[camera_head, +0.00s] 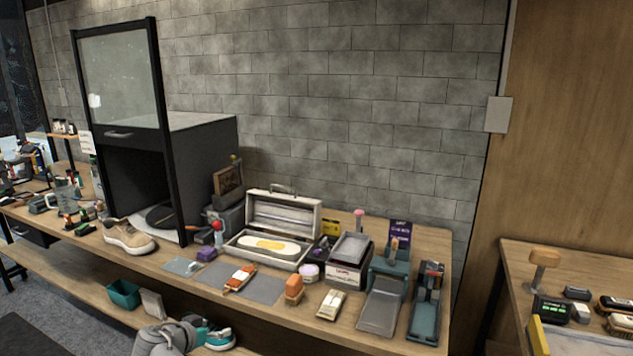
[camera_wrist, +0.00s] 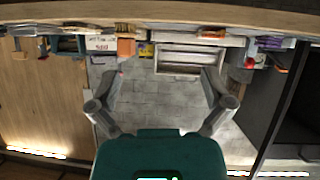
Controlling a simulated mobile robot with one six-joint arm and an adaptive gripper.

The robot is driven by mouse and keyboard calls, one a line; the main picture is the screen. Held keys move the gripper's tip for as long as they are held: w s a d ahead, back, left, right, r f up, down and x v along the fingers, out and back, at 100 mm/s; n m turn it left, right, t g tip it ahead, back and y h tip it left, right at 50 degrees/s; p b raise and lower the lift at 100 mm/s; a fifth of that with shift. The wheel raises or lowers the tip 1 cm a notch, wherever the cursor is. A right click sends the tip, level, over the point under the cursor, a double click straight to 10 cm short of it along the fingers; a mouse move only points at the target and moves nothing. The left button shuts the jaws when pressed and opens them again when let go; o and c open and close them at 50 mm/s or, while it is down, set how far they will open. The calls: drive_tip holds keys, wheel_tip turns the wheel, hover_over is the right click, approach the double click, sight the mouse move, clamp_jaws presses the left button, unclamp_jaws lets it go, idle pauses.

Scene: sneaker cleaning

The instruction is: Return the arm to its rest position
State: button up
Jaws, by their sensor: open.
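My gripper (camera_wrist: 162,76) is in the wrist view with its two grey fingers spread wide apart and nothing between them. Its teal body fills the lower middle of that view. The wrist view is upside down, with the wall and the bench's objects beyond the fingers. In the head view, grey and teal parts of my arm (camera_head: 168,338) show at the bottom edge, in front of the bench and clear of the items on it. The gripper's fingers cannot be made out there.
The wooden bench (camera_head: 333,332) holds a tan sneaker (camera_head: 128,236), a dark cabinet (camera_head: 205,150) with a raised glass door, an open case (camera_head: 283,218), an orange-brown block (camera_head: 293,288) and several trays. A teal bin (camera_head: 123,294) sits on the lower shelf. Another table (camera_head: 515,262) stands at right.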

drive_tip(key=d+f+n+g+p, duration=0.15)
drive_tip(key=d+g+p, duration=0.45)
drive_tip(key=d, duration=1.8)
drive_tip(key=s+d+r+n+g+y+p, duration=0.1)
drive_tip(key=s+d+g+y+p, duration=0.1)
drive_tip(key=d, duration=0.7)
drive_tip(key=s+d+r+n+g+y+p, duration=0.1)
drive_tip(key=s+d+g+y+p, duration=0.1)
drive_tip(key=s+d, duration=0.4)
drive_tip(key=shift+s+d+n+g+y, duration=0.45)
drive_tip(key=shift+d+y, duration=0.45)
drive_tip(key=shift+d, duration=0.95)
drive_tip(key=shift+w+r, duration=0.1)
drive_tip(key=shift+w, duration=0.05)
